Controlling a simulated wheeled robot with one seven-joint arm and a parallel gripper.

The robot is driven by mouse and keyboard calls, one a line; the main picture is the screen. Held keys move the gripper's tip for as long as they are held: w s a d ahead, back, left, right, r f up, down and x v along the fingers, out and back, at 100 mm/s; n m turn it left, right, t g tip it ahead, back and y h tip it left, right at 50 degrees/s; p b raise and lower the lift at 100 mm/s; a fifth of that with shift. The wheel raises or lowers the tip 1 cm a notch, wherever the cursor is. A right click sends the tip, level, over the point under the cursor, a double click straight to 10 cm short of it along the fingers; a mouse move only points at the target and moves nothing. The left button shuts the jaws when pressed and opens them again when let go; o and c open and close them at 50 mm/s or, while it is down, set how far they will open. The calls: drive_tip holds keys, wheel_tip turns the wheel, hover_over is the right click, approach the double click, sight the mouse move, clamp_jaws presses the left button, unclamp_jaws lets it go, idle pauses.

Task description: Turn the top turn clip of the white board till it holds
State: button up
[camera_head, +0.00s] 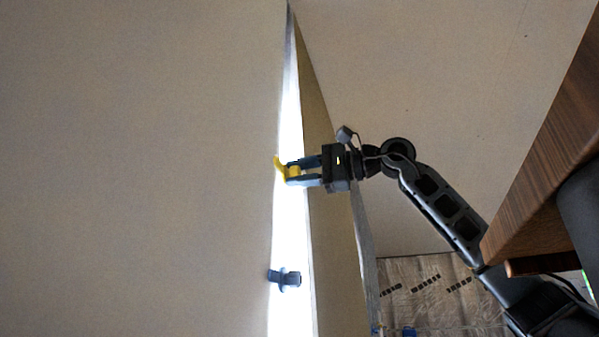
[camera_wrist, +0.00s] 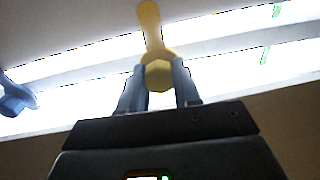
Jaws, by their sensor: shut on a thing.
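The upper turn clip (camera_head: 278,162) is yellow, with a round knob and a narrow arm. My gripper (camera_head: 292,172) is shut on its knob, coming from the right. In the wrist view the knob of the clip (camera_wrist: 157,74) sits between the two blue fingers of my gripper (camera_wrist: 160,88). The clip's arm crosses a bright white strip (camera_head: 288,225), and its tip overlaps the edge of a large pale panel (camera_head: 130,170) at left. I cannot tell whether the tip presses on that panel, or which pale surface is the white board.
A blue clip (camera_head: 286,277) sits below on the same strip, and shows at left in the wrist view (camera_wrist: 14,96). A wooden table edge (camera_head: 545,165) juts in at right near my arm. A patterned wall or sheet (camera_head: 430,290) stands behind, low down.

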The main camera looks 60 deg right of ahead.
drive_tip(key=shift+d+f+n, duration=0.1)
drive_tip(key=shift+f+n, duration=0.05)
drive_tip(key=shift+n, duration=0.15)
idle(0.4)
drive_tip(key=o, duration=0.8)
drive_tip(key=shift+c, duration=0.2)
drive_tip(key=s+d+b, duration=0.1)
drive_tip(key=s, duration=0.6)
drive_tip(key=shift+s+b, duration=0.35)
